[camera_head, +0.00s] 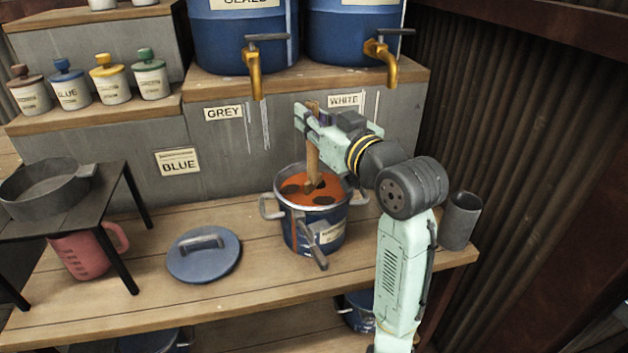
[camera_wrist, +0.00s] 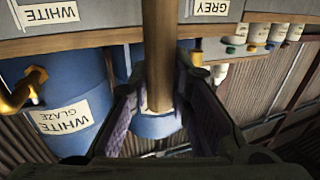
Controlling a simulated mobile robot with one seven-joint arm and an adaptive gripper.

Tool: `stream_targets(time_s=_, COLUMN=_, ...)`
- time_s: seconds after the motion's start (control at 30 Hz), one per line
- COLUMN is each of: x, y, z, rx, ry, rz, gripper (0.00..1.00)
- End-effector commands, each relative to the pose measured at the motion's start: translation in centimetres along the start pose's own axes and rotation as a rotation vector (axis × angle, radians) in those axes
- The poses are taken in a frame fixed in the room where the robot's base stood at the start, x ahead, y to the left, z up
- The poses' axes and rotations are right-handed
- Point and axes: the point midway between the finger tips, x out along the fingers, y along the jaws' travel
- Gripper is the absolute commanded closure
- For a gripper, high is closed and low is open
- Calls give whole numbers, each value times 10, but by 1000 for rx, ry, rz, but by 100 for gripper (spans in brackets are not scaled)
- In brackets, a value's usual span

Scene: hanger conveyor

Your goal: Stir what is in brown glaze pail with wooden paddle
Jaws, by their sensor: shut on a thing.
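The brown glaze pail (camera_head: 327,236) is a blue pot with side handles on the bench, filled with orange-brown glaze (camera_head: 325,187) that shows several dark patches. The wooden paddle (camera_head: 312,160) stands nearly upright with its lower end in the glaze. My gripper (camera_head: 309,118) is above the pail and shut on the upper part of the paddle. In the wrist view the paddle (camera_wrist: 159,55) runs between both fingers of my gripper (camera_wrist: 160,110). The paddle's tip is hidden in the glaze.
A blue lid (camera_head: 204,255) lies left of the pail. A pink jug (camera_head: 85,252) stands under a black stand holding a grey pan (camera_head: 45,188). A dark cup (camera_head: 459,220) stands right of my arm. Brass taps (camera_head: 382,62) hang from blue barrels behind.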

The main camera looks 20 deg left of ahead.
Motion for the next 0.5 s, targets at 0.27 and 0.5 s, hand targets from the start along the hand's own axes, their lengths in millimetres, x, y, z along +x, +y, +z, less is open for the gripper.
stream_targets(time_s=0.27, x=-8, y=-3, z=0, rx=0, ry=1, rz=-1, gripper=100)
stream_targets(time_s=0.5, x=-8, y=-3, z=-1, rx=0, ry=1, rz=-1, gripper=100)
